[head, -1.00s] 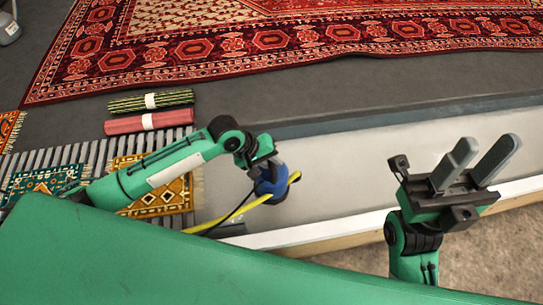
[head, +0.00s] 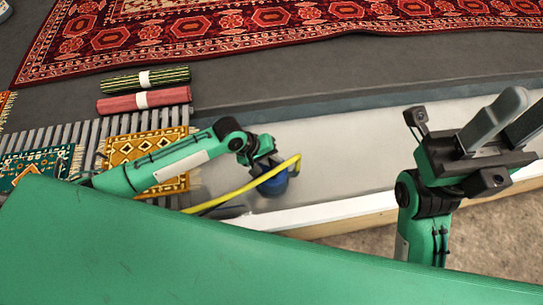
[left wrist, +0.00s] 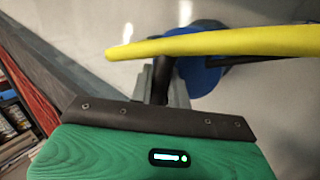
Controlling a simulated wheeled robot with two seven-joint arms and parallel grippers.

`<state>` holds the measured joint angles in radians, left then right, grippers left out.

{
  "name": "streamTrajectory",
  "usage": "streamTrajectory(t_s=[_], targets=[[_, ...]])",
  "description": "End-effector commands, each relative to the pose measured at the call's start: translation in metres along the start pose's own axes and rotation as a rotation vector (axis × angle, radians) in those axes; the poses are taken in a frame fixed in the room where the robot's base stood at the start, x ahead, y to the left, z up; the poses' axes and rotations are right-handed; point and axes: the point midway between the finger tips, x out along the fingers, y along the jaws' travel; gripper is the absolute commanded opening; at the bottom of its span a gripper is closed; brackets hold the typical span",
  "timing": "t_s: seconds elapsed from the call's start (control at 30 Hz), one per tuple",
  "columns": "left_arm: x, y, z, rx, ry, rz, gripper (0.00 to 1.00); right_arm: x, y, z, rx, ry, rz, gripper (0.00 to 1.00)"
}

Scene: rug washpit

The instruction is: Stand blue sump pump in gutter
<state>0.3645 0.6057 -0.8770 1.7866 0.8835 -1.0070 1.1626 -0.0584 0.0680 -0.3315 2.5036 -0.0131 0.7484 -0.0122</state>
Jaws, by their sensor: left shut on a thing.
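The blue sump pump (head: 274,187) hangs at my left gripper (head: 266,170), over the near left end of the pale gutter (head: 370,150). Its yellow hose (head: 240,190) crosses in front of it and runs down to the left. In the left wrist view the pump (left wrist: 203,72) is a blue round shape beyond the finger, partly hidden by the hose (left wrist: 220,43). My left gripper is shut on the pump. I cannot tell whether the pump touches the gutter floor or stands upright. My right gripper (head: 508,122) is open and empty at the right.
A slatted grating (head: 90,133) with small rugs lies left of the gutter. Two rolled rugs (head: 143,99) lie behind it. A large red rug (head: 250,42) covers the floor beyond. A white ledge (head: 300,217) edges the gutter's near side. The gutter's right stretch looks clear.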

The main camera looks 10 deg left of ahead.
Motion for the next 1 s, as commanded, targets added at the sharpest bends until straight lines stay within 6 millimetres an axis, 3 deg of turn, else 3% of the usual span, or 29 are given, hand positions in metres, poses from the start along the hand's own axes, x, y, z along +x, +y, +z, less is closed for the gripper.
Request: streamTrajectory(t_s=[0.23,0.27,0.37,0.67,0.8,1.0], targets=[[-0.002,0.003,-0.001,0.001,0.002,0.006,0.00,0.004,0.000,-0.001,0.002,0.006,0.000,0.36],[0.001,0.000,0.000,0.000,0.000,0.000,0.20,0.002,0.000,-0.001,0.002,0.004,0.001,0.36],[0.001,0.000,0.000,0.000,0.000,0.000,0.39,-0.001,0.000,-0.001,0.000,-0.003,0.004,0.36],[0.000,0.000,0.000,0.000,0.000,-0.001,0.39,-0.006,0.001,0.000,-0.005,-0.015,0.006,0.36],[-0.020,0.002,0.000,-0.001,0.000,-0.001,0.39,0.007,0.002,0.001,-0.006,-0.004,0.004,0.36],[-0.065,0.003,0.000,0.000,0.000,-0.001,0.39,-0.004,0.005,0.005,-0.012,-0.084,0.018,0.36]])
